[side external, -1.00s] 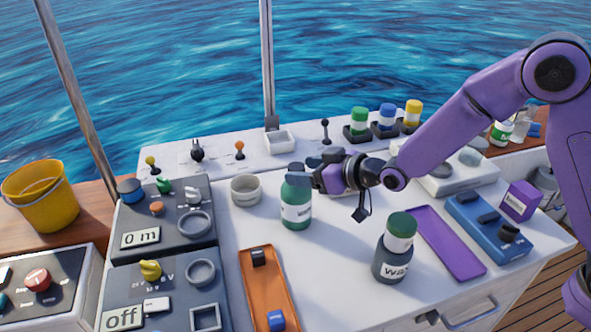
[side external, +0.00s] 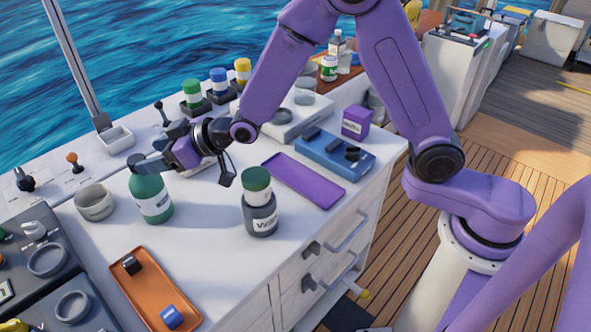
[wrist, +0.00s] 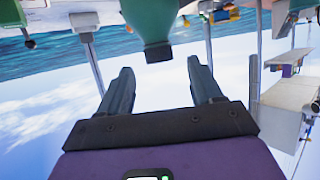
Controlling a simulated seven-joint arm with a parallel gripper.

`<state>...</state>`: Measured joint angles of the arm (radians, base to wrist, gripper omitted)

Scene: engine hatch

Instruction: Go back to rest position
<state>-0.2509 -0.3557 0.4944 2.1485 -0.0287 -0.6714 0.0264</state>
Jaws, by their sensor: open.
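My gripper (side external: 148,162) is at the top of a green bottle (side external: 152,197) with a white label, which stands upright on the white counter. The wrist view is upside down. In it my gripper's two fingers (wrist: 160,78) are spread apart with nothing held between them. The green bottle (wrist: 151,18) shows just beyond the fingertips, with its dark top between their lines. I cannot tell whether a finger touches it. In the side view the gripper partly hides the bottle's top.
A dark labelled jar with a green-lidded container on it (side external: 259,214), a purple tray (side external: 303,180) and a blue control box (side external: 335,155) lie right. An orange tray (side external: 155,290) is in front. A pale round cup (side external: 95,202) stands left of the bottle. Air above is clear.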

